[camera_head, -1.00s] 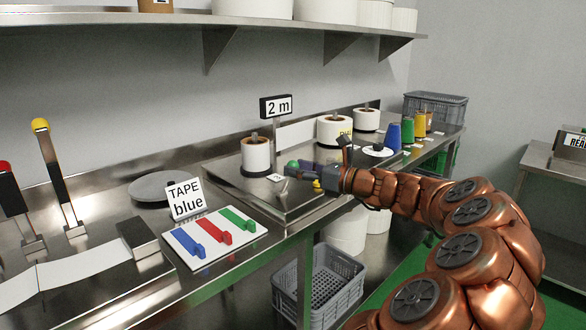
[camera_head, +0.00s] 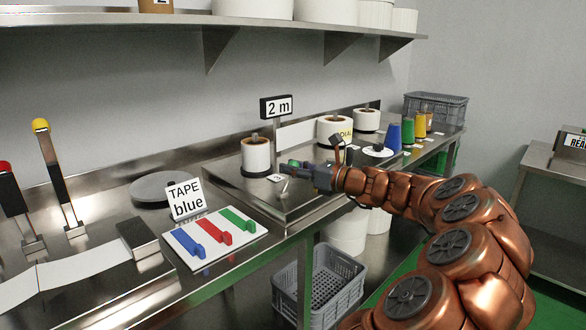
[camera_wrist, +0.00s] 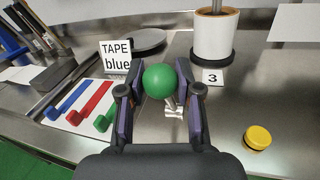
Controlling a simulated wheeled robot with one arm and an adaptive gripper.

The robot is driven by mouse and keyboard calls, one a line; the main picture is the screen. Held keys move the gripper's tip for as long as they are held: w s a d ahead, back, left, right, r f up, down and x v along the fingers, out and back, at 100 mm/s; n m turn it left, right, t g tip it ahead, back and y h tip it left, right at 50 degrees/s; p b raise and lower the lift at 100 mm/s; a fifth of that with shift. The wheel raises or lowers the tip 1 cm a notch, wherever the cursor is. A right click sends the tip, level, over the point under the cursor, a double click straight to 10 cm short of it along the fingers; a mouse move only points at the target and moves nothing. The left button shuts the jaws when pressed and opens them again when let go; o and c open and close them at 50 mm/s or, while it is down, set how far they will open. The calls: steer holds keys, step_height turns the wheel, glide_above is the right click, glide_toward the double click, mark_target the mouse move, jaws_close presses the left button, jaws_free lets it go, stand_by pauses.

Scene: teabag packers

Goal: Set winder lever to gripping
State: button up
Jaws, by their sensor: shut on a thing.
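The winder lever has a green ball knob (camera_wrist: 159,80) on a short metal stalk, which stands in a small bracket (camera_wrist: 174,111) on the steel bench. My gripper (camera_head: 298,166) is at the knob; in the wrist view the two dark, purple-sided fingers (camera_wrist: 159,90) are on either side of it, shut on it. The stalk (camera_head: 285,186) shows below my gripper in the head view. The fingers hide part of the stalk, and the lever's exact tilt is hard to tell.
A yellow button (camera_wrist: 257,137) is to the right. The "TAPE blue" sign (camera_head: 185,199) and the board of blue, red and green levers (camera_head: 226,253) are to the left.

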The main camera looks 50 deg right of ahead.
jaws_close()
